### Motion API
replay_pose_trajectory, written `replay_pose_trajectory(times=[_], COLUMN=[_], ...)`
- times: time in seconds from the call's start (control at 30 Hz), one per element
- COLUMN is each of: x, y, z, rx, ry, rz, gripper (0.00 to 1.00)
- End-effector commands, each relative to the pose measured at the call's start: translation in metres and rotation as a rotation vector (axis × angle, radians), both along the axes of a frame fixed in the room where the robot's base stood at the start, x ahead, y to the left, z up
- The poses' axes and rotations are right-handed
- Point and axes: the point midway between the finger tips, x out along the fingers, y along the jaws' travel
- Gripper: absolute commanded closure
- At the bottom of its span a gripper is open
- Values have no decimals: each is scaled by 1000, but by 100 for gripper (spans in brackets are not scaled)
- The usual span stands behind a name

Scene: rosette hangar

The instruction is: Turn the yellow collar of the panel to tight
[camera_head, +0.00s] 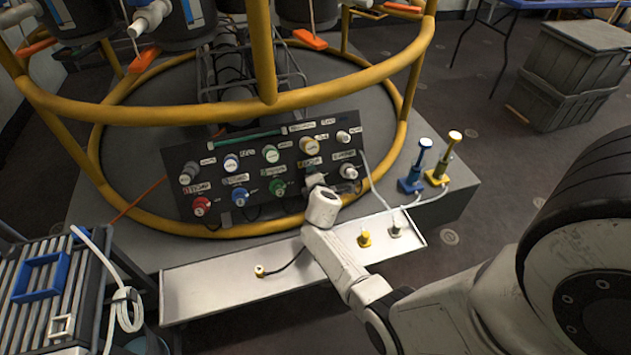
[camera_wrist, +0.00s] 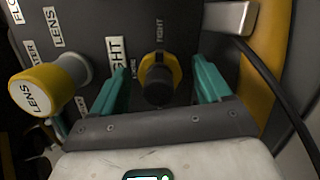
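In the wrist view the yellow collar (camera_wrist: 174,66) sits on the dark panel, around a black round plug or knob (camera_wrist: 157,86) at its centre. My gripper (camera_wrist: 161,76) is open, with one teal finger on each side of the collar and a small gap on both sides. In the head view the panel (camera_head: 247,207) leans at the front of the grey platform. My gripper (camera_head: 316,182) is at its lower right part, and my wrist hides the collar there. White labels stand beside the collar; one reads partly "GHT".
A yellow-sided knob with a white "LENS" cap (camera_wrist: 38,92) is left of my gripper. A metal block with a black cable (camera_wrist: 228,17) is at upper right. Several coloured knobs, such as a red one (camera_head: 202,206), cover the panel. A pale tray (camera_head: 215,290) lies in front.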

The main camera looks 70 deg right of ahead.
Motion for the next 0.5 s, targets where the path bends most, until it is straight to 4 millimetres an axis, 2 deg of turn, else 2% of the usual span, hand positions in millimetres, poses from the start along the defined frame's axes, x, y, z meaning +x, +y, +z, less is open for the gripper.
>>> replay_pose_trajectory(times=[0.27,0.37,0.5], x=[0,-4,-14], y=[2,9,27], z=[2,7,21], rx=[-1,-2,-1], ry=[1,1,2], rz=[2,3,5], gripper=[22,22,22])
